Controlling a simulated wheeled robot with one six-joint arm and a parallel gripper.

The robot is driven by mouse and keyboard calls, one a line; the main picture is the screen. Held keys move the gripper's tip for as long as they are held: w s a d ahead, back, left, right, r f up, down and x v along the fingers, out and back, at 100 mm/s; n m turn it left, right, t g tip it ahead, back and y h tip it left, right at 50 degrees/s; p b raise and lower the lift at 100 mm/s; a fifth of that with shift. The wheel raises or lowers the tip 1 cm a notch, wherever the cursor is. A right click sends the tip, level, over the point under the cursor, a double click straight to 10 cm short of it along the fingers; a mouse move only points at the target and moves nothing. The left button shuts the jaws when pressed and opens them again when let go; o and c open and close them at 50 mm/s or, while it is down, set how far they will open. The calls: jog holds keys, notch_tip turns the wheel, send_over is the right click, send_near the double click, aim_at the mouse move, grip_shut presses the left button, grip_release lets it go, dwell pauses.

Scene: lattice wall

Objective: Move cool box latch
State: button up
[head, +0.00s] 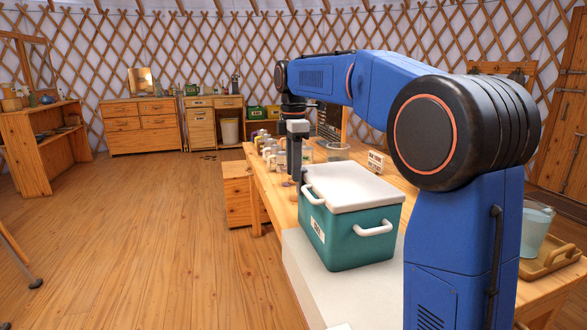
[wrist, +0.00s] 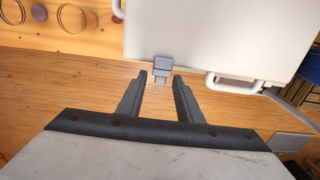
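The cool box (head: 355,240) is teal with a white lid (head: 355,187) and white handles, and it stands on the wooden bench. In the wrist view the pale lid (wrist: 215,35) fills the upper right, with a small grey latch (wrist: 161,69) at its edge. I cannot make out the latch in the head view. My gripper (head: 296,178) points down beside the far left corner of the box. In the wrist view its two dark fingers (wrist: 160,80) are apart and empty. The latch lies just beyond or between their tips; I cannot tell whether they touch.
Several jars (head: 268,148) stand on the bench beyond the box. A small sign (head: 375,161) is behind it. A white handle (wrist: 234,85) projects right of the latch. A tray with a water pitcher (head: 536,228) is at the right. The floor at the left is open.

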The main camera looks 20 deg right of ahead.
grip_shut()
